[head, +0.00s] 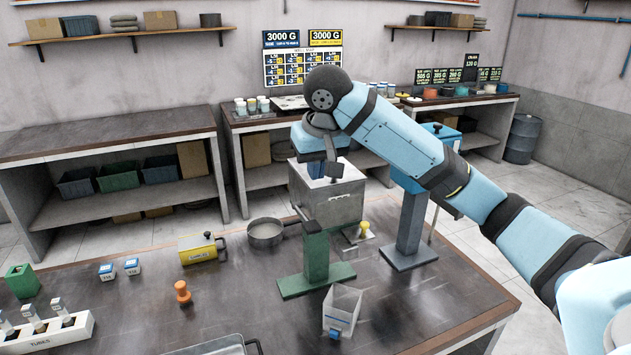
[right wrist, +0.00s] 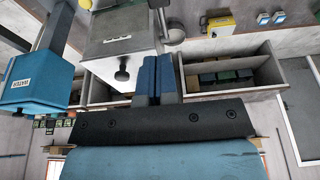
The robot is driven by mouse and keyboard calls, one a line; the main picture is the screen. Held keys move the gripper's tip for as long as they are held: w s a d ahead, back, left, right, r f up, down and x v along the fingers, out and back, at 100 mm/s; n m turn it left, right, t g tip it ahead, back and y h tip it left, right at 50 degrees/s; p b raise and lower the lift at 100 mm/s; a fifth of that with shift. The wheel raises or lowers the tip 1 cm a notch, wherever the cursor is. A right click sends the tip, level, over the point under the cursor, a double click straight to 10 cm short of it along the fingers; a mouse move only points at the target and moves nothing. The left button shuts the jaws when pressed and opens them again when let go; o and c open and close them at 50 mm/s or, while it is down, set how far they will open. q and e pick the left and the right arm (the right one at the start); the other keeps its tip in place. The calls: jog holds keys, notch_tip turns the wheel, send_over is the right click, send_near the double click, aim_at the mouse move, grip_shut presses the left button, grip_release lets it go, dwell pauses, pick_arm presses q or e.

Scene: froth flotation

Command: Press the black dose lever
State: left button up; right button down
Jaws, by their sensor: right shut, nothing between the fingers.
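My right gripper (head: 325,167) hangs from the arm that comes in from the right, above the grey metal box (head: 342,208). In the right wrist view its two blue fingers (right wrist: 158,78) are together with nothing between them. A green stand (head: 316,256) with a dark, thin lever-like piece at its top stands in front of the box, below the gripper. A black knob (right wrist: 122,75) shows on the grey box in the right wrist view. I cannot tell for sure which black part is the dose lever. My left gripper is out of view.
A blue stand (head: 408,228) is right of the box; a blue water box (right wrist: 38,92) shows in the wrist view.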

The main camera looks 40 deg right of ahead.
jog(key=b, duration=0.1)
send_near(311, 223)
jog(key=shift+w+d+f, duration=0.1)
jog(key=shift+w+f, duration=0.05)
jog(key=shift+w, duration=0.5)
jog(key=x, duration=0.3)
jog(key=p+x, duration=0.1)
jog(key=x, duration=0.1)
jog(key=shift+s+f, duration=0.1)
jog(key=shift+s, duration=0.25)
jog(key=shift+f, duration=0.6)
jog(key=shift+f, duration=0.1)
